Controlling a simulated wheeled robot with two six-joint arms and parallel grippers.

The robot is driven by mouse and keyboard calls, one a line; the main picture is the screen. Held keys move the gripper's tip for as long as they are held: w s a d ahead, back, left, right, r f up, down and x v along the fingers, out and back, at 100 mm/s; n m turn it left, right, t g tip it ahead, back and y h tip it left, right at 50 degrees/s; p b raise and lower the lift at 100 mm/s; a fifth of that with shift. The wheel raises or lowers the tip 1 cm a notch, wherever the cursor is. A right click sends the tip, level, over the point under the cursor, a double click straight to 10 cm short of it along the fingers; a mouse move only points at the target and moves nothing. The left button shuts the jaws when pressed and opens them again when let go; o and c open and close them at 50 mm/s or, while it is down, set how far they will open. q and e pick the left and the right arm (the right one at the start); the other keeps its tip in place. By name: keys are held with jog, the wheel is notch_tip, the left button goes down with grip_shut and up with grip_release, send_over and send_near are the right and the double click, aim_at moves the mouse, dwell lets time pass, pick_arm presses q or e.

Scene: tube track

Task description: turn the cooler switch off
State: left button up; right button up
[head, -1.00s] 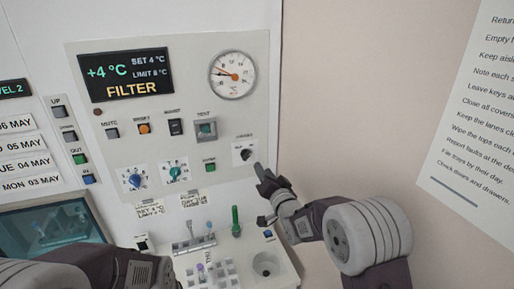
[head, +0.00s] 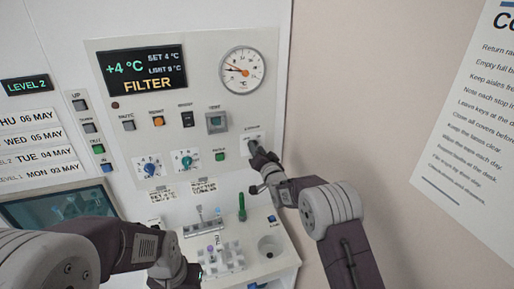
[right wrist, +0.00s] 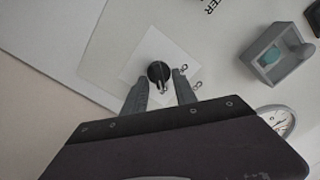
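The cooler switch is a round black knob (right wrist: 158,73) on a white plate at the lower right of the grey control panel (head: 120,165). A pale mark shows on the knob's edge in the right wrist view. Its label is partly hidden and hard to read. My right gripper (right wrist: 160,84) is open, with one finger on each side of the knob; I cannot tell whether they touch it. In the head view my right gripper (head: 257,152) is at the plate and hides most of the knob.
A round dial (head: 242,70), a display (head: 143,71) reading +4 °C and FILTER, a framed button (head: 216,122) and two blue-toned knobs share the panel. Below, a white shelf (head: 285,262) carries a tube rack (head: 222,258) and a green tube (head: 241,207).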

jog(key=shift+w+d, duration=0.1)
grip_shut()
jog(key=shift+f, duration=0.1)
jog(key=shift+a+f+n+b, duration=0.1)
jog(key=shift+a+n+b, duration=0.05)
jog(key=shift+n+b, duration=2.75)
jog(key=shift+a+f+n+b, duration=0.1)
jog(key=shift+a+n+b, duration=0.05)
jog(key=shift+n+b, duration=2.7)
jog(key=shift+a+n+b, duration=0.15)
jog(key=shift+n+b, duration=2)
jog(key=shift+b, duration=1.4)
